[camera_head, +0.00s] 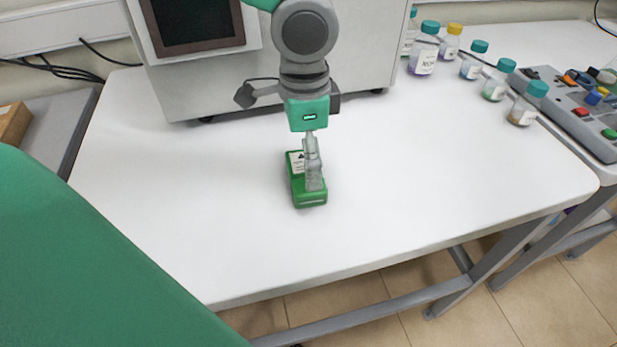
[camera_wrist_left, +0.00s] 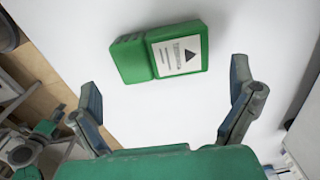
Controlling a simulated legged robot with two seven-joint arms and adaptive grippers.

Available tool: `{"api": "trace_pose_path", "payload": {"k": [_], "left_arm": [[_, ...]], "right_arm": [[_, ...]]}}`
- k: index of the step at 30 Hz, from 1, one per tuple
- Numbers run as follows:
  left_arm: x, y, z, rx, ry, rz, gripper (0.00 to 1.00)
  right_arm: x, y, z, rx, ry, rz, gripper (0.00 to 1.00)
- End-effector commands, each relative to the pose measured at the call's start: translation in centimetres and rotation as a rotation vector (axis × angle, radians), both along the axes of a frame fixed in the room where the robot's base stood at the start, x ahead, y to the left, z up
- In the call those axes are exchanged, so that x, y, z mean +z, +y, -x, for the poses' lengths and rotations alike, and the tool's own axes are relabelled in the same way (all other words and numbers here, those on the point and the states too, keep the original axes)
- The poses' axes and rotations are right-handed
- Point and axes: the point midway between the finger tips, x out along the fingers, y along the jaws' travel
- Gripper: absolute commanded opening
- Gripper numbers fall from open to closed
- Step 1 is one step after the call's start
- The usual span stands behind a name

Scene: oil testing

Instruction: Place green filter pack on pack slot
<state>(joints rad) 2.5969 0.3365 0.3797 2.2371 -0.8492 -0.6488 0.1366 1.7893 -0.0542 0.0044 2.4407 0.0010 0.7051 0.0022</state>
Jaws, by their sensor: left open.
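The green filter pack (camera_head: 309,199) lies on the white table below the machine, with a white label on its top face. In the left wrist view the green filter pack (camera_wrist_left: 131,60) lies ahead of the fingertips, its label facing the camera. My left gripper (camera_head: 313,180) points down over the pack and hides part of it in the head view. In the left wrist view my left gripper (camera_wrist_left: 165,85) is open, its two fingers wide apart with nothing between them. I cannot make out a pack slot. My right gripper is not in view.
A grey machine with a dark screen (camera_head: 195,22) stands at the back of the white table (camera_head: 190,230). Several capped bottles (camera_head: 424,55) stand at the back right, beside a grey control box (camera_head: 580,105) with coloured buttons. The table around the pack is clear.

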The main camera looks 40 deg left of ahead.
Motion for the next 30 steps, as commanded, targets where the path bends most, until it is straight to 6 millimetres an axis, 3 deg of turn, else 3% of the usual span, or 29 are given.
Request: {"api": "trace_pose_path", "payload": {"k": [10,20,23,26,30], "left_arm": [[-4.6,-0.3,-0.2,-0.001,0.004,-0.003,1.0],[-5.1,-0.2,-0.2,-0.001,-0.001,-0.001,1.0],[-5.1,-0.1,-0.2,-0.001,0.0,-0.001,0.65],[-5.2,-0.1,-0.2,0.0,0.001,-0.001,0.56],[-5.2,-0.1,-0.2,0.0,0.001,-0.001,0.56]], "right_arm": [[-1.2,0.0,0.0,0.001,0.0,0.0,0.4],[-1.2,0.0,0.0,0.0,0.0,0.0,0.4],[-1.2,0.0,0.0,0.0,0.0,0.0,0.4],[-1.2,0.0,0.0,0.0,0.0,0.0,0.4],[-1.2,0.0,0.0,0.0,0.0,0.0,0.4]]}}
